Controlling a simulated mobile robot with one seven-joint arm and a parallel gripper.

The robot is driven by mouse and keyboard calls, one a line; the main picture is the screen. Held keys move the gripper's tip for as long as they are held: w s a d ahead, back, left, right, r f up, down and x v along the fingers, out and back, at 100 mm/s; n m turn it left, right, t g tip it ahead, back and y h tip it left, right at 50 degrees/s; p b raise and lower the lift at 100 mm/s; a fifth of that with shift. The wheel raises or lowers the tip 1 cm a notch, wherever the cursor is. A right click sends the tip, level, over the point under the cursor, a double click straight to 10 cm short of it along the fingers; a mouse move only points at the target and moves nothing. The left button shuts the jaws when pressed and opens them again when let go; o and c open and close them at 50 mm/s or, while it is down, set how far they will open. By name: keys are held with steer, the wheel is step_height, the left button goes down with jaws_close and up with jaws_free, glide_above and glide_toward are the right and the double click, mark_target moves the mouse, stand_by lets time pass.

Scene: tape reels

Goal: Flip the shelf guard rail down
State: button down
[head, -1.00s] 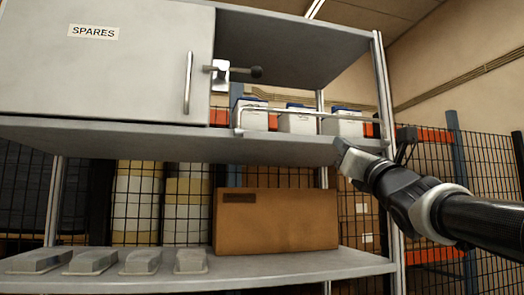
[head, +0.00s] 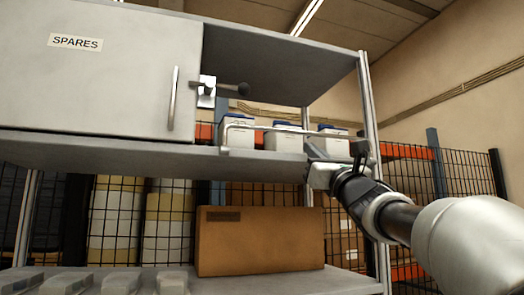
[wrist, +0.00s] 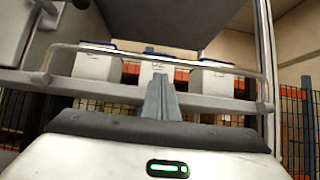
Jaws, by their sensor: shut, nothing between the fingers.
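The guard rail (head: 262,127) is a thin light metal bar. It stands raised along the front of the upper shelf (head: 140,152), across several white boxes with blue tops. In the wrist view the rail (wrist: 120,49) spans the upper part, bent down at both ends toward the shelf edge. My gripper (head: 312,150) is at the right part of the shelf's front edge, in front of and below the rail. In the wrist view its fingers (wrist: 160,90) are together and empty, pointing toward the boxes. I cannot tell whether they touch the shelf edge.
A grey cabinet door (head: 95,65) labelled SPARES fills the upper left, with a dark-knobbed lever (head: 230,89) beside it. A cardboard box (head: 260,242) stands on the lower shelf. A metal post (head: 369,150) rises right of my gripper. Free room lies in front of the shelf.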

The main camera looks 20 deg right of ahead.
steer(key=shift+p+x, duration=1.2)
steer(key=shift+x, duration=1.15)
steer(key=shift+f+t+b, duration=0.15)
steer(key=shift+t+b, duration=0.15)
steer(key=shift+b, duration=0.65)
